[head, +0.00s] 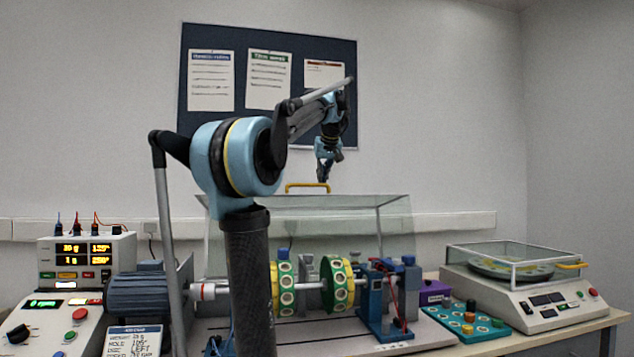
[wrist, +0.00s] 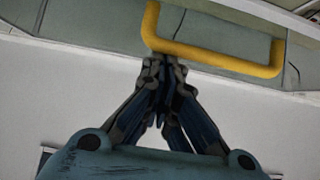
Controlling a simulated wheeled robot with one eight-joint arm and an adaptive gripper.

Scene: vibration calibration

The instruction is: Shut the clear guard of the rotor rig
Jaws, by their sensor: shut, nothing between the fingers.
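The clear guard (head: 345,228) of the rotor rig stands raised behind and above the rotor, so it is open. Its yellow handle (head: 307,186) is at the top edge and also shows large in the wrist view (wrist: 215,60). The rotor has two green and yellow discs (head: 338,284) on a shaft, uncovered at the front. My gripper (head: 323,180) points down at the handle, near its right end in the head view. In the wrist view my gripper (wrist: 164,62) is shut and empty, fingertips at the handle's left end. I cannot tell if they touch it.
A scale (head: 530,300) with its own clear cover stands at the right. A teal tray of weights (head: 470,322) lies beside the rig. Readout boxes (head: 85,262) and a blue motor (head: 150,292) are at the left. My arm hides part of the rig.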

